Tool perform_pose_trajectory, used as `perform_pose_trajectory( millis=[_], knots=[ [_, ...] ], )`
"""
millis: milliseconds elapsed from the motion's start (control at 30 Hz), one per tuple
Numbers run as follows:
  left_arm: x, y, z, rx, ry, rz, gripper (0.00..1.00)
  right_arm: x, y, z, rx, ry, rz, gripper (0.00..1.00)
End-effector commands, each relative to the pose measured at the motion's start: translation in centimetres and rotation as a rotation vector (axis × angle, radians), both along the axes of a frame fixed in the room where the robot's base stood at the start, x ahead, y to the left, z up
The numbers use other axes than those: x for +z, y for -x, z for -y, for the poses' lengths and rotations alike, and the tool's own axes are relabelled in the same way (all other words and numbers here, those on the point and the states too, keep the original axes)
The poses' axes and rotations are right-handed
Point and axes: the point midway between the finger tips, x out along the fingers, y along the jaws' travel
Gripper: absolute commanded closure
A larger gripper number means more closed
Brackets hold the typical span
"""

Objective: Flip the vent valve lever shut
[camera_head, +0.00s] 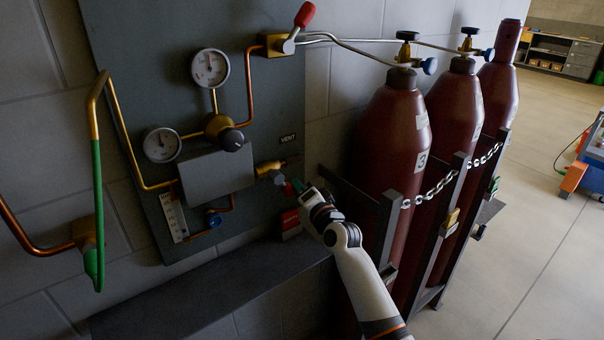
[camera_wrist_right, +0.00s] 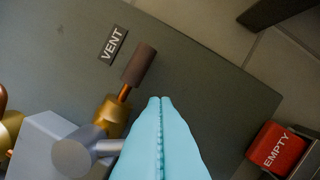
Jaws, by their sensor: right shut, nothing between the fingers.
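The vent valve (camera_head: 268,168) is a brass body on the dark panel, below and left of the VENT label (camera_head: 288,140). It also shows in the right wrist view (camera_wrist_right: 109,118), with a copper stem and a dark brown end piece. Its lever (camera_head: 277,178) has a grey hub, and a red grip shows beside my gripper. In the wrist view the lever (camera_wrist_right: 72,157) runs right from its hub and passes behind my fingers, which hide its far end. My right gripper (camera_head: 297,186) is shut and empty, close by the lever; I cannot tell if they touch. My left gripper is out of view.
A red EMPTY tag (camera_wrist_right: 278,149) sits right of the fingers. A grey box (camera_head: 215,174), gauges (camera_head: 210,68) and a red-handled upper valve (camera_head: 304,16) crowd the panel. Chained maroon cylinders (camera_head: 393,135) stand right of my arm. A dark ledge (camera_head: 200,300) runs below.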

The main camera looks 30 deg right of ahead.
Motion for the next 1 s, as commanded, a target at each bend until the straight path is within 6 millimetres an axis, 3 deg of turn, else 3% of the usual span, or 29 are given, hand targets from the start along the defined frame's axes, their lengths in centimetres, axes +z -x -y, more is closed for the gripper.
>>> perform_pose_trajectory(
  millis=[100, 500, 1000],
  knots=[
    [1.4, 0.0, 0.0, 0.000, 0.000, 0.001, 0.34, -0.3, 0.0, -0.6, 0.001, -0.117, -0.012, 1.00],
    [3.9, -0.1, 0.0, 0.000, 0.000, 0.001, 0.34, -1.6, 0.2, -2.2, 0.001, -0.419, -0.036, 1.00],
    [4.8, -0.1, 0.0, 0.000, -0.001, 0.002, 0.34, -2.2, 0.2, -2.9, 0.000, -0.554, -0.044, 1.00]
  ],
)
